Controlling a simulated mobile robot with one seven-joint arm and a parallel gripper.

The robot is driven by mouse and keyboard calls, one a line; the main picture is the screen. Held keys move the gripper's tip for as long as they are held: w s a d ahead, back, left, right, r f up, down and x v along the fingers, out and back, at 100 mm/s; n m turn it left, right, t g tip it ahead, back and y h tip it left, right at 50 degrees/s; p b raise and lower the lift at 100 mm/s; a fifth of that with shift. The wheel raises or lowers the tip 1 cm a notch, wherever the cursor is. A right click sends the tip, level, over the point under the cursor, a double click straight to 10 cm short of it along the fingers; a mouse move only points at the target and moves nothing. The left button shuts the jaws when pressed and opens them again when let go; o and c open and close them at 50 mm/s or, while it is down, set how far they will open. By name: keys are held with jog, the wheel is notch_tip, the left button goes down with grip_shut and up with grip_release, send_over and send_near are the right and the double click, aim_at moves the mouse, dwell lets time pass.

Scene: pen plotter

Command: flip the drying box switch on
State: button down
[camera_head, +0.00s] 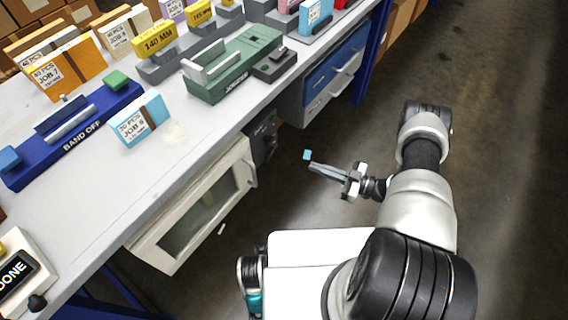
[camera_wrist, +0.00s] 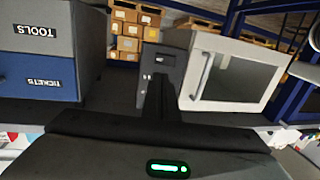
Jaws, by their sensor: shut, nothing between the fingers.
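The drying box (camera_head: 160,246) is a pale box with a glass front, mounted under the workbench. In the wrist view the box (camera_wrist: 190,98) is right of centre. A dark switch panel (camera_head: 262,137) adjoins it. In the wrist view the panel (camera_wrist: 165,62) is near the middle, with small pale marks; the switch's position is too small to tell. My gripper (camera_head: 312,166) is shut and empty, apart from the panel and to its right in the head view. In the wrist view my gripper (camera_wrist: 158,82) points at the panel and hides its lower part.
A drawer unit (camera_head: 330,80), blue and grey, hangs beside the panel; its drawers (camera_wrist: 38,50) fill the left of the wrist view. The workbench (camera_head: 190,140) above holds several fixtures and boxes. A small light-blue square (camera_head: 306,155) shows near my fingertips. Open floor (camera_head: 490,130) lies to the right.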

aim_at(270, 157)
jog(key=shift+s+a+f+y, duration=0.15)
jog(key=shift+s+f, duration=0.1)
jog(key=shift+s, duration=0.3)
jog(key=shift+s+a+f+y, duration=0.15)
jog(key=shift+s+f, duration=0.1)
jog(key=shift+s, duration=0.3)
jog(key=b+x, duration=0.1)
jog(key=x, duration=1.3)
jog(key=shift+w+d+b, duration=0.1)
jog(key=shift+b, duration=0.3)
